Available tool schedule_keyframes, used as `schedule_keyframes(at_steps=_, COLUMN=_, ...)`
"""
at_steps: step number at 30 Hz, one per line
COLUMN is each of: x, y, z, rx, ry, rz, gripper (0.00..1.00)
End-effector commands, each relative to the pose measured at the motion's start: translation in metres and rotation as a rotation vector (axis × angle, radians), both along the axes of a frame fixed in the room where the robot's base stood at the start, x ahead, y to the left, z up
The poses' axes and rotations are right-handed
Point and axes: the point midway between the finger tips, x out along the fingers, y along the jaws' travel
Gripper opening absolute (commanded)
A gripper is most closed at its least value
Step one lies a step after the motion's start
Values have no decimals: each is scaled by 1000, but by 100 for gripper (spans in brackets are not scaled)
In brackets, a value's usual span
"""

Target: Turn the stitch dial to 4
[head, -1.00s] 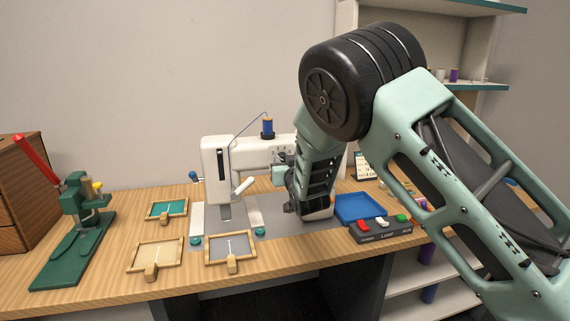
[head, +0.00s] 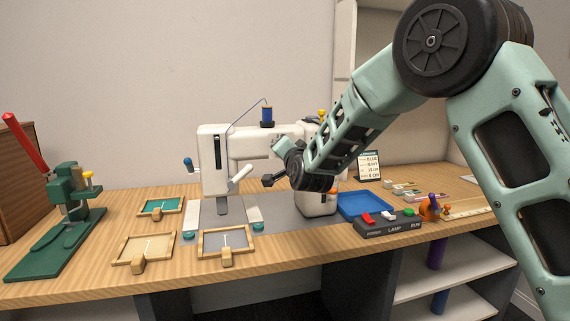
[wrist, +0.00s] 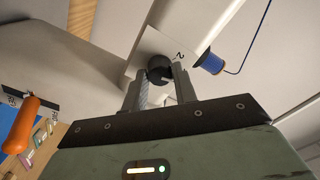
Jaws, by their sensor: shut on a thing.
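The white sewing machine (head: 214,160) stands on the table. In the wrist view, the stitch dial (wrist: 160,66) is a dark round knob on the machine's pale face. A printed 2 shows beside it; the other numbers and any pointer mark are hidden or too small to read. My gripper (wrist: 162,84) has one finger on each side of the knob and is shut on it. In the head view, my gripper (head: 276,141) is at the machine's upper body, and my wrist hides the dial there.
A blue tray (head: 364,206) and a switch box (head: 388,224) stand right of the machine. A small sign (head: 369,166) stands behind them. Wooden frames (head: 145,250) lie in front and to the left, near a green press (head: 62,215). A blue thread spool (head: 267,115) tops the machine.

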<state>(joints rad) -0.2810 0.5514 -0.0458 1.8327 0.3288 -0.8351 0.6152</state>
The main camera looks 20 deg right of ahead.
Motion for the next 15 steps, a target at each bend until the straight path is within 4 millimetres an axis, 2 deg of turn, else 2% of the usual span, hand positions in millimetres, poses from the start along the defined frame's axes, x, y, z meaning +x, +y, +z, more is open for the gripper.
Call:
schedule_keyframes(at_steps=1, x=0, y=-1, z=-6, rx=48, ry=-2, rz=-1, gripper=5)
schedule_keyframes(at_steps=15, x=0, y=0, z=-5, rx=428, ry=1, rz=0, gripper=5)
